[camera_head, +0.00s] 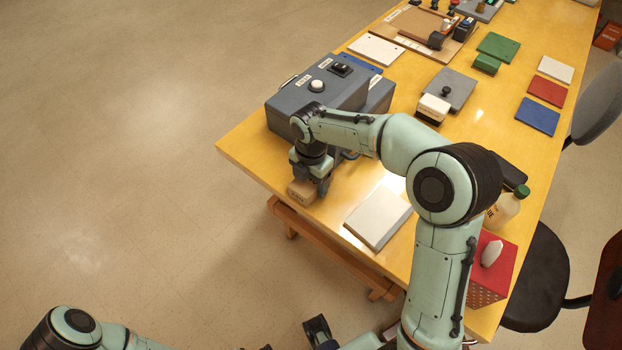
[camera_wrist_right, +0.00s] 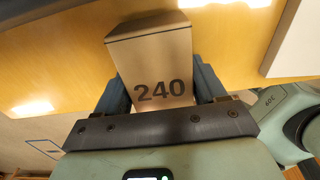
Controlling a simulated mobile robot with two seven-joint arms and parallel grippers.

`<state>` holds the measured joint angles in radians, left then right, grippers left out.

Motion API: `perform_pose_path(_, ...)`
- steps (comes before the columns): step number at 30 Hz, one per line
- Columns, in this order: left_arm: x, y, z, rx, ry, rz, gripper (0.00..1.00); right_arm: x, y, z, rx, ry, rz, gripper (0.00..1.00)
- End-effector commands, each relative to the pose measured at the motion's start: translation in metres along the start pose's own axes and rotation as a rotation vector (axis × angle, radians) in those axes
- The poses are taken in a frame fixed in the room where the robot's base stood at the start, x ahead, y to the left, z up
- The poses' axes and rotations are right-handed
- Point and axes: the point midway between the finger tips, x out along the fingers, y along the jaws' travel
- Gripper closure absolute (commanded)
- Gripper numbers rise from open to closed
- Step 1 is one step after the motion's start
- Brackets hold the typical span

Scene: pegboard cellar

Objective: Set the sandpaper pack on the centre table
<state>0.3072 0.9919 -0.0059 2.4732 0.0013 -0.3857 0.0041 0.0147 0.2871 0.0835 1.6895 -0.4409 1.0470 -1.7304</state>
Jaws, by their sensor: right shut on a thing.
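The sandpaper pack (camera_head: 301,193) is a small brown block. In the right wrist view the pack (camera_wrist_right: 160,62) shows the number 240 on its near face. My right gripper (camera_head: 311,182) is shut on it, with one finger on each side in the right wrist view (camera_wrist_right: 162,88). The pack is at the near left edge of the yellow table (camera_head: 250,145), in front of the grey box. I cannot tell whether it touches the tabletop. My left arm (camera_head: 80,328) shows at the bottom left; its jaw state is unclear.
A grey control box (camera_head: 340,92) stands just behind my right gripper. A pale tile (camera_head: 378,218) lies to the right of the pack. A red box (camera_head: 492,270) and a green-capped bottle (camera_head: 507,208) stand further right. Bare tabletop shows left of the control box.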

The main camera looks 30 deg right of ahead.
Motion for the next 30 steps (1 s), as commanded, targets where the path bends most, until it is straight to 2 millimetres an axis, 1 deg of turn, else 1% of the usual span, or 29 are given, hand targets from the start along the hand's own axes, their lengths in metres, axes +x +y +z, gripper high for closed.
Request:
perform_pose_path(4, 0.000, 0.000, 0.000, 0.000, 0.000, 0.000, 0.47, -0.001, 0.000, 0.000, 0.000, 0.000, 0.001, 0.65)
perform_pose_path(8, 0.002, -0.001, 0.000, 0.000, 0.000, 0.000, 0.47, 0.004, 0.000, 0.000, 0.000, 0.000, 0.001, 0.65)
perform_pose_path(9, 0.001, -0.001, 0.000, 0.000, 0.000, 0.000, 0.47, 0.003, 0.000, 0.000, 0.000, 0.000, 0.001, 0.17)
perform_pose_path(10, 0.001, -0.001, 0.000, 0.000, 0.000, 0.000, 0.47, 0.003, 0.000, 0.000, 0.000, 0.000, 0.001, 0.07)
perform_pose_path(11, 0.001, -0.001, 0.000, 0.000, 0.000, 0.000, 0.47, 0.003, 0.000, 0.000, 0.000, 0.000, 0.001, 0.04)
perform_pose_path(19, 0.001, 0.000, 0.000, 0.000, 0.000, 0.000, 0.47, 0.002, 0.000, 0.000, 0.000, 0.000, 0.001, 0.04)
perform_pose_path(22, -0.001, 0.001, 0.000, 0.000, 0.001, 0.000, 0.47, -0.004, 0.001, 0.000, 0.000, -0.001, 0.002, 0.04)
perform_pose_path(26, -0.004, 0.002, 0.000, 0.001, 0.002, 0.001, 0.47, -0.024, 0.001, 0.001, 0.001, -0.002, 0.006, 0.04)
perform_pose_path(30, -0.009, 0.004, -0.001, 0.001, 0.003, 0.001, 0.47, -0.056, 0.001, 0.001, 0.001, -0.002, 0.007, 0.04)
